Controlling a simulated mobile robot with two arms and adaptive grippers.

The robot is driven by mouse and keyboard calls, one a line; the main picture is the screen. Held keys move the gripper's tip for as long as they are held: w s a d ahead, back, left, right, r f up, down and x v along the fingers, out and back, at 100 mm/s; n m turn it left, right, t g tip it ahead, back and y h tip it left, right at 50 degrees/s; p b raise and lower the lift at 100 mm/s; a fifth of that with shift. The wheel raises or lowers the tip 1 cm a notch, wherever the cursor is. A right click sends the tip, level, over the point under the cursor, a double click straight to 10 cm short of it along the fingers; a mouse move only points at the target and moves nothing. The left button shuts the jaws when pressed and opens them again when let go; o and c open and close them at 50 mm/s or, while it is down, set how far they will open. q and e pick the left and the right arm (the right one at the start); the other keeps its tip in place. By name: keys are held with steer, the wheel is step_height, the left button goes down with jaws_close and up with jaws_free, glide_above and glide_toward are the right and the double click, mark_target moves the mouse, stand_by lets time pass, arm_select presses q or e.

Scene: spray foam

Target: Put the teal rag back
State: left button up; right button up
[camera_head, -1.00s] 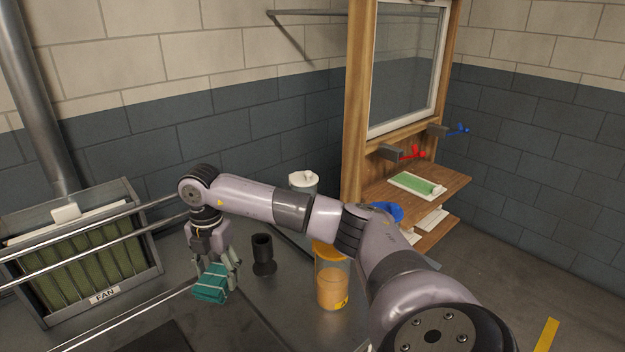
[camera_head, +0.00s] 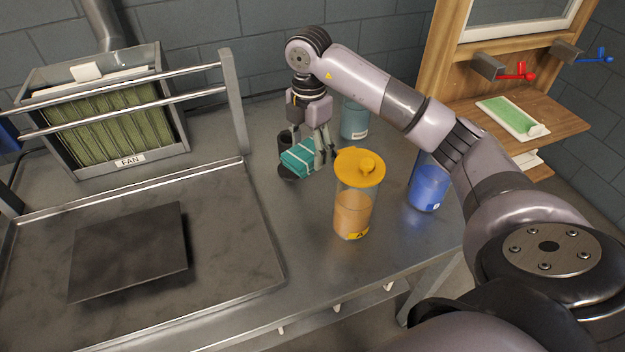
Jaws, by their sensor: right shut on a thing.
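The teal rag (camera_head: 298,157) is a folded teal bundle with a pale band. My right gripper (camera_head: 312,155) points down and is shut on it. The rag appears to be held above the metal bench (camera_head: 290,232), in front of a small black cup (camera_head: 286,170) that it partly hides. An orange-lidded jar (camera_head: 354,205) stands just right of and nearer than the rag. My left gripper is not in view.
A teal jar (camera_head: 354,118) stands behind the gripper, and a blue jar (camera_head: 428,186) stands to the right, partly behind my arm. A railed tray (camera_head: 225,265) with a dark plate (camera_head: 130,252) and a fan filter box (camera_head: 105,125) take up the left. A wooden stand (camera_head: 540,120) is at the right.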

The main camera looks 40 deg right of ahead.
glide_above(311, 193)
step_height(311, 193, down, 7)
steer(key=shift+f+p, duration=0.3)
steer(key=shift+f, duration=0.25)
step_height(311, 193, down, 4)
steer(key=shift+r, duration=0.15)
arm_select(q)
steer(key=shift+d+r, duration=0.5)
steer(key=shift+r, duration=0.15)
arm_select(e)
steer(key=o, duration=1.1)
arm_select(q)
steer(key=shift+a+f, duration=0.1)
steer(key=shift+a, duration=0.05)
